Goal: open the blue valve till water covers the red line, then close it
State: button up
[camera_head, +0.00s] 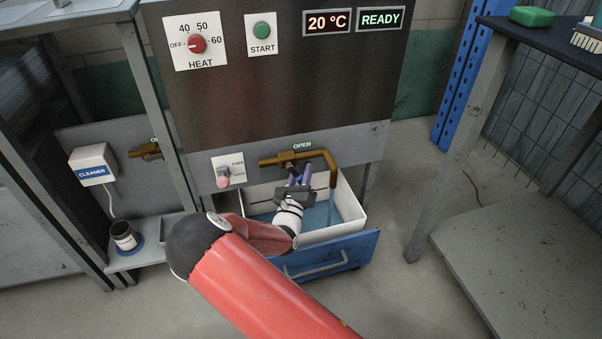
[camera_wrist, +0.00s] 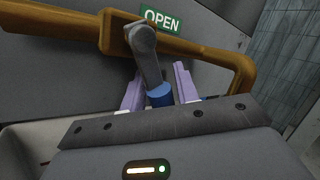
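The valve's grey lever with a blue grip (camera_wrist: 160,95) hangs from a brass pipe (camera_head: 285,160) under the OPEN label. In the wrist view the blue grip sits between the purple fingers of my gripper (camera_wrist: 160,85), which look closed on it from both sides. My gripper also shows in the head view (camera_head: 298,177), above the white basin (camera_head: 350,205). Blue water (camera_head: 320,217) covers the basin's floor. A thin part of the red line (camera_head: 320,189) seems to show on the back inner wall above the water. My arm hides the basin's left front.
The basin stands in a pulled-out blue drawer (camera_head: 325,256). A panel above has a HEAT dial (camera_head: 197,44), START button (camera_head: 262,31) and READY display (camera_head: 380,19). A pink-knobbed switch (camera_head: 223,177) is left of the valve. A grey bench (camera_head: 520,240) stands right.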

aim_at(299, 182)
jog(key=v, duration=0.7)
jog(key=shift+s+a+f, duration=0.1)
jog(key=shift+s, duration=0.3)
